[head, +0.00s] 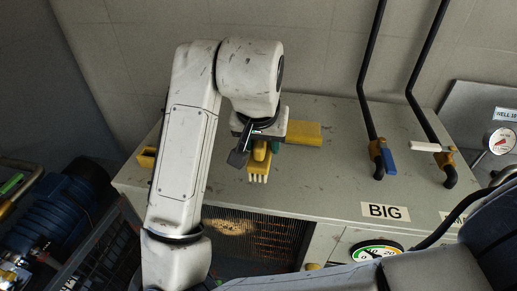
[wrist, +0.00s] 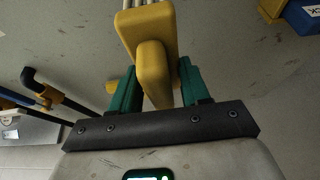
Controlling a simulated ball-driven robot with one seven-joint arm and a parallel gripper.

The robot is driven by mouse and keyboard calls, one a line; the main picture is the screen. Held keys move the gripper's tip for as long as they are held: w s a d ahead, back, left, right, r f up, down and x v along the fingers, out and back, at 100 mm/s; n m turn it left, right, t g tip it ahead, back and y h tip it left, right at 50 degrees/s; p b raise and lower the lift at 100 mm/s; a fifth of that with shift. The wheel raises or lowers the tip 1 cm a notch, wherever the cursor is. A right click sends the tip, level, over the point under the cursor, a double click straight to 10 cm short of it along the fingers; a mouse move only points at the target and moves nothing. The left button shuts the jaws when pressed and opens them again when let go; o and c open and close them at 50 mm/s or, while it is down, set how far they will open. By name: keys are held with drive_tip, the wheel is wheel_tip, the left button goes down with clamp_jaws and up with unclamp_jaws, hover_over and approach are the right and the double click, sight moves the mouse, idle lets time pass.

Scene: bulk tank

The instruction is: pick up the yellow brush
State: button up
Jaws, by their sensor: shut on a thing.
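The yellow brush (head: 258,168) is in my gripper in the head view, its pale bristles pointing toward the front of the grey cabinet top. In the wrist view the brush (wrist: 152,60) stands between the two green fingers, with its bristles at the top edge of the picture. My gripper (wrist: 160,82) is shut on the brush's yellow body. In the head view my gripper (head: 262,147) is partly hidden by my wrist. I cannot tell whether the brush touches the cabinet top.
The grey cabinet (head: 330,185) has free room on top to the right. A yellow block (head: 303,133) lies behind my gripper. Two black pipes with a blue handle (head: 388,160) and a white handle (head: 425,146) rise at the right. A yellow item (head: 147,157) sits at the left edge.

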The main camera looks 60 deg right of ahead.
drive_tip(key=s+a+r, duration=0.4)
drive_tip(key=s+r, duration=0.4)
drive_tip(key=s, duration=0.4)
drive_tip(key=shift+r, duration=0.3)
drive_tip(key=shift+s+a, duration=0.1)
